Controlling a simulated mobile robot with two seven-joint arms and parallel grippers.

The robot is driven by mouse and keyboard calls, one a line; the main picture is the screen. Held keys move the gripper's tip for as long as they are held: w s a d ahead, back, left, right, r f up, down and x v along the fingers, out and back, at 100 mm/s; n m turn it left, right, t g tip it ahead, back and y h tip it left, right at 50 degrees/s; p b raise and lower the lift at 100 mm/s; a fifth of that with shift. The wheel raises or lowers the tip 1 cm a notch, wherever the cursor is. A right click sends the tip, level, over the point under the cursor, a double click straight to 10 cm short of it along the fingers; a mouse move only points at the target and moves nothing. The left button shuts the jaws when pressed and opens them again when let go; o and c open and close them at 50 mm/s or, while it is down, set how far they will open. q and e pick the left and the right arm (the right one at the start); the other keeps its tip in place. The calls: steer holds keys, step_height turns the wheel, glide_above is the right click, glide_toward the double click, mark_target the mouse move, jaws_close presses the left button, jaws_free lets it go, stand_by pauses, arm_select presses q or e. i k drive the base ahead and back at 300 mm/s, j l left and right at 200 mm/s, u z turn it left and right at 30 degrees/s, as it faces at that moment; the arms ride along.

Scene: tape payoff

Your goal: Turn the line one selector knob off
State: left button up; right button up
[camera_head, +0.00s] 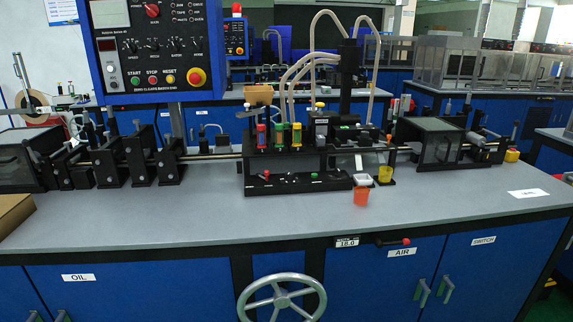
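A blue control panel (150,62) hangs at the upper left, its top cut off by the frame. A red knob (152,10) sits near its top, and a row of small black knobs (153,45) runs across its middle. The labels are too small to read, so I cannot tell which knob is the line one selector or how it is set. Neither of my grippers is in view.
A grey bench (200,216) carries a black machine line (290,165) with hoses. The bench's front strip is mostly clear.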

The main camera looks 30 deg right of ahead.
mark_target(289, 175)
steer(key=i+l, duration=0.15)
steer(key=l, duration=0.2)
steer(key=i+l, duration=0.1)
steer(key=l, duration=0.2)
steer(key=i+l, duration=0.15)
steer(key=l, duration=0.2)
steer(key=i+l, duration=0.15)
steer(key=l, duration=0.15)
steer(key=i+l+u, duration=0.1)
steer(key=l, duration=0.25)
